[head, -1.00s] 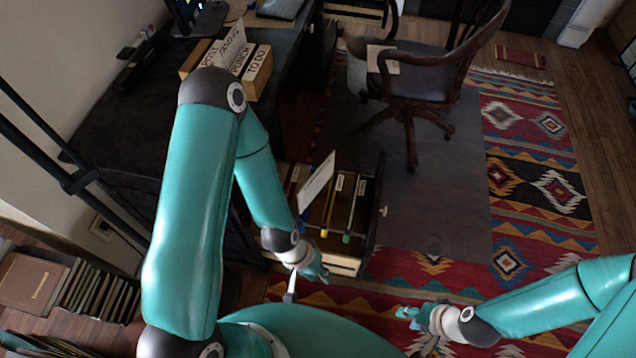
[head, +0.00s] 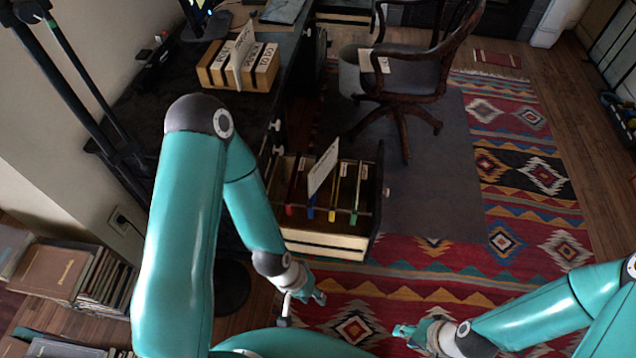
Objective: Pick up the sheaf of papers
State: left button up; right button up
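Loose white paper shows in several places, and I cannot tell which is the sheaf. One white sheet (head: 323,168) stands tilted among the coloured-tabbed files in the open drawer. Another upright white sheet (head: 241,64) stands in the wooden sorter on the desk. A pale paper (head: 380,62) lies on the chair. My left gripper (head: 303,306) is in front of and below the drawer, apart from it, with its fingers spread and nothing seen between them. My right gripper (head: 416,340) is low over the rug, partly cut by the bottom edge; its opening is unclear.
The open drawer (head: 324,246) juts from the dark desk (head: 150,125) over the patterned rug (head: 440,262). The wooden sorter (head: 262,77) is on the desk. A swivel chair (head: 412,75) stands behind the drawer. Books (head: 60,272) lie at lower left. The rug at right is mostly clear.

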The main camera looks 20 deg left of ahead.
aim_at(316, 176)
jog(key=u, duration=0.4)
jog(key=i, duration=1.05)
jog(key=z, duration=0.4)
